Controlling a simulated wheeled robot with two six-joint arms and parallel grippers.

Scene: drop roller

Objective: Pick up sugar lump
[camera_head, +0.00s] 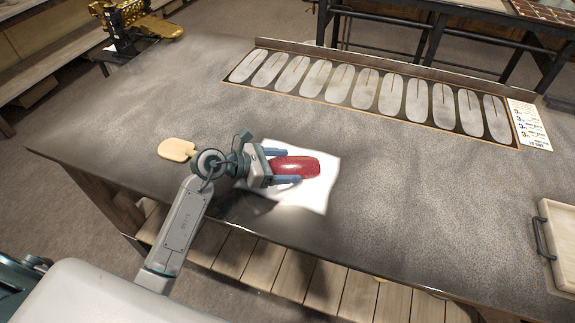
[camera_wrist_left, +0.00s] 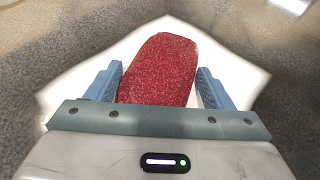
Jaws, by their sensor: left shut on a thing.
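The sugar lump (camera_head: 306,167) is a red, speckled, rounded oblong lying over a white sheet (camera_head: 318,197) near the front of the table. It fills the middle of the left wrist view (camera_wrist_left: 160,68). My left gripper (camera_head: 293,166) comes in from the left, with one blue finger along each long side of the lump. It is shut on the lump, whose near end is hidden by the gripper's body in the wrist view. I cannot tell whether the lump is clear of the sheet. My right gripper is not in view.
A small cream paddle-shaped piece (camera_head: 177,149) lies left of my left arm. A long rack of grey oval moulds (camera_head: 365,88) runs along the back edge, with a white card (camera_head: 529,126) at its right end. A wooden tray (camera_head: 561,232) stands at far right. The table's middle is clear.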

